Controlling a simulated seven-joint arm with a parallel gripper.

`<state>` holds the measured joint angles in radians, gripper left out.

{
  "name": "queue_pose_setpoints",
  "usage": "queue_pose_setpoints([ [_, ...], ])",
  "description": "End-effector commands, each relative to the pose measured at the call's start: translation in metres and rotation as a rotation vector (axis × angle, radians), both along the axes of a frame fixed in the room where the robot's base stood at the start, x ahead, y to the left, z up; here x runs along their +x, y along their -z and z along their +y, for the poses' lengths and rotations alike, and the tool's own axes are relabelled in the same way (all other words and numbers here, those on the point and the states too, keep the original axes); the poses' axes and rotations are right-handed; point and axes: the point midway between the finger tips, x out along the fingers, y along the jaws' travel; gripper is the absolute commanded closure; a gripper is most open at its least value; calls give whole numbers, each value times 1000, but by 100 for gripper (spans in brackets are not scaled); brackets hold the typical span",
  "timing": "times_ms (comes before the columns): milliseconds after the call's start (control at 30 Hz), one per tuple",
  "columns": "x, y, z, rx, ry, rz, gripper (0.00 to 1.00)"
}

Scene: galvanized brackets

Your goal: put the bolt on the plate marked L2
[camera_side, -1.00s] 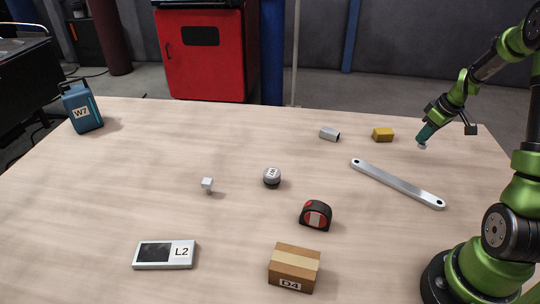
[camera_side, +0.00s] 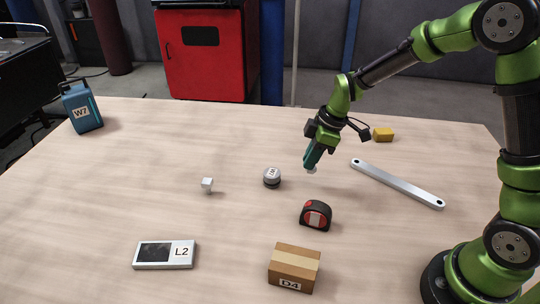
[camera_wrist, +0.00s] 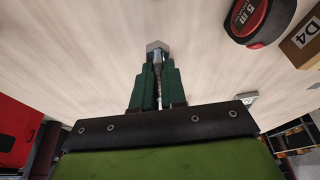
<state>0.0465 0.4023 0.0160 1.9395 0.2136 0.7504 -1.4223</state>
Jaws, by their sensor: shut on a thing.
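My gripper (camera_side: 311,160) is shut on the bolt and holds it above the table, near the middle. In the wrist view the bolt (camera_wrist: 158,50) has a grey hex head beyond the fingertips, and its threaded shank lies between the two green fingers. In the side view only its pale head (camera_side: 312,169) shows below the fingers. The plate marked L2 (camera_side: 150,266) is a flat light-grey slab with a dark panel, lying at the front left. My gripper is well behind it and to its right.
A round grey piece (camera_side: 272,178) and a tape measure (camera_side: 316,215) are near my gripper. A small pale piece (camera_side: 207,184) stands further left. A D4 box (camera_side: 294,268), a metal bar (camera_side: 398,184), a yellow block (camera_side: 383,134) and a W7 can (camera_side: 83,108) stand apart.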

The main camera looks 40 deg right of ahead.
Motion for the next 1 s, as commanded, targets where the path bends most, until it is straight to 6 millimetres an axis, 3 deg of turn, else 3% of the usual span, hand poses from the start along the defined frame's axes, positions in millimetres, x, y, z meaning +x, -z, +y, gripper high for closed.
queue_pose_setpoints([
  [33,-3,-1,32,2,-76,-1,100],
  [200,-24,-5,122,4,-305,-2,100],
  [400,-63,-9,206,4,-532,-3,100],
  [533,-84,-11,237,3,-626,-3,100],
  [700,-94,-13,257,2,-684,-4,100],
  [1000,-47,-7,296,-3,-685,1,100],
])
